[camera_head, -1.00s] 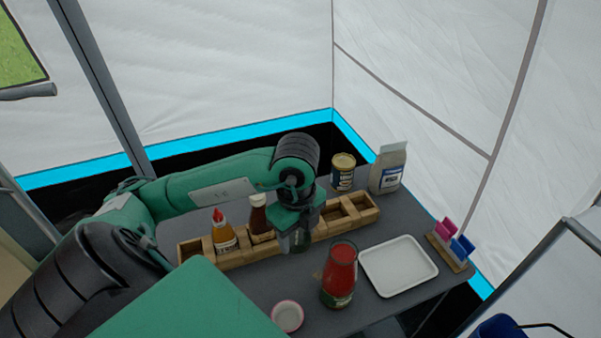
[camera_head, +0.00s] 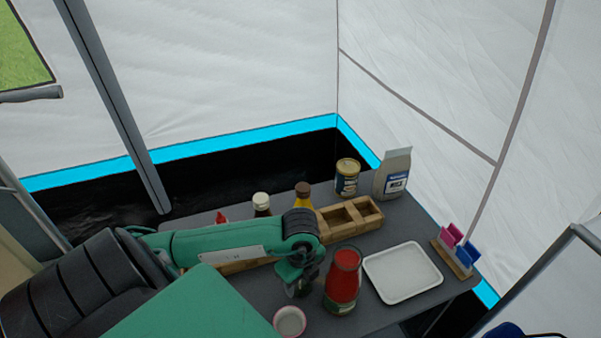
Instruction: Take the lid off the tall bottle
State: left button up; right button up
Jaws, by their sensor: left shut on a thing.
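My left gripper (camera_head: 299,287) points down over the table, just left of a tall red jar (camera_head: 343,284). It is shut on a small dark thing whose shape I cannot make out. The red jar stands upright and looks open at the top. In the wooden rack stand a bottle with a red tip (camera_head: 221,217), a dark bottle with a white cap (camera_head: 262,204) and a yellow bottle with a brown cap (camera_head: 303,196). My left arm hides their lower parts. I cannot tell which one is the tall bottle. My right gripper is not in view.
The wooden rack (camera_head: 372,222) has empty compartments at its right end. A white tray (camera_head: 402,272) lies right of the jar. A small round white thing with a pink rim (camera_head: 290,321) lies in front. A can (camera_head: 347,177) and a paper bag (camera_head: 394,175) stand behind.

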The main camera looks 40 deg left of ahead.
pick_arm(q)
jog(key=shift+f, duration=0.5)
jog(key=shift+f, duration=0.1)
